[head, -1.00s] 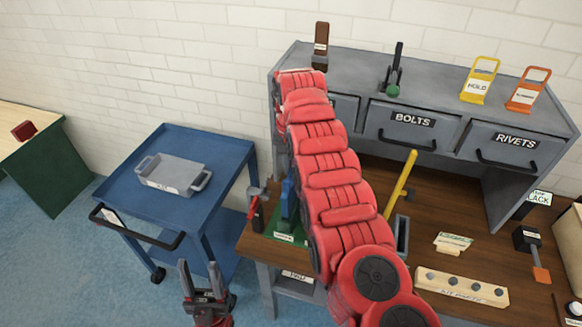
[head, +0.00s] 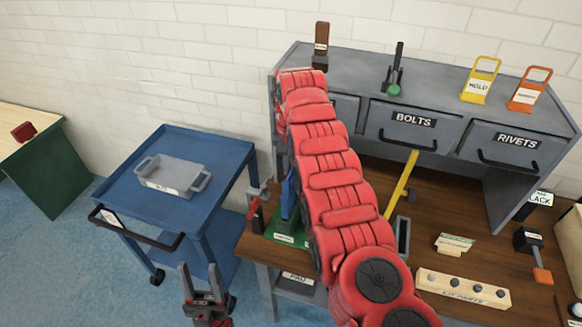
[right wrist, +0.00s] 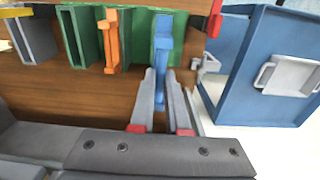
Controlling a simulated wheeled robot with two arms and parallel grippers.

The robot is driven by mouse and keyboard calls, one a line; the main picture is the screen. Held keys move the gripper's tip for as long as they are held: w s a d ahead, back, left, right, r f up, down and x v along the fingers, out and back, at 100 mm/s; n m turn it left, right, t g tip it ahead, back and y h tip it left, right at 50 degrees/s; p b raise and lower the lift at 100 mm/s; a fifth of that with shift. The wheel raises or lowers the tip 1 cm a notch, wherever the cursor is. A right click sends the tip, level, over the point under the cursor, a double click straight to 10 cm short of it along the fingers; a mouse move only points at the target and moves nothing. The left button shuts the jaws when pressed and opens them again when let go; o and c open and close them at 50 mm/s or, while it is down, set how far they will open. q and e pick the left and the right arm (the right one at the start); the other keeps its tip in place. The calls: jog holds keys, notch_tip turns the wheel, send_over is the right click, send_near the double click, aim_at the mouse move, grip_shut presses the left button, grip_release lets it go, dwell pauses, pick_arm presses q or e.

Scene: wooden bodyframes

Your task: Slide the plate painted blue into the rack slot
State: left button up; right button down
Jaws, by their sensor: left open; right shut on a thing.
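The blue plate (right wrist: 162,48) stands upright between the fingers of my right gripper (right wrist: 164,100) in the right wrist view, and the gripper is shut on it. In the head view the blue plate (head: 288,198) shows as a narrow strip left of my red right arm, above a green base (head: 286,238) with a white label. My right arm hides the right gripper there. In the wrist view a green upright rack part (right wrist: 80,38) and an orange upright piece (right wrist: 111,42) stand left of the plate. My left gripper (head: 203,282) is open and empty at the bottom, left of the bench.
A blue cart (head: 215,185) with a grey tray (head: 172,176) stands left of the bench. A red-handled clamp (head: 256,215) sits at the bench's left edge. The BOLTS drawer (head: 413,122) and RIVETS drawer (head: 510,145) are behind. A yellow bar (head: 402,183) stands right of my arm.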

aim_at(291, 192)
jog(key=shift+f, duration=0.25)
jog(key=shift+f+b, duration=0.3)
jog(key=shift+f+b, duration=1.05)
jog(key=shift+f, duration=0.8)
jog(key=shift+f+b, duration=1.2)
jog(key=shift+f, duration=1.45)
jog(key=c, duration=0.8)
grip_release()
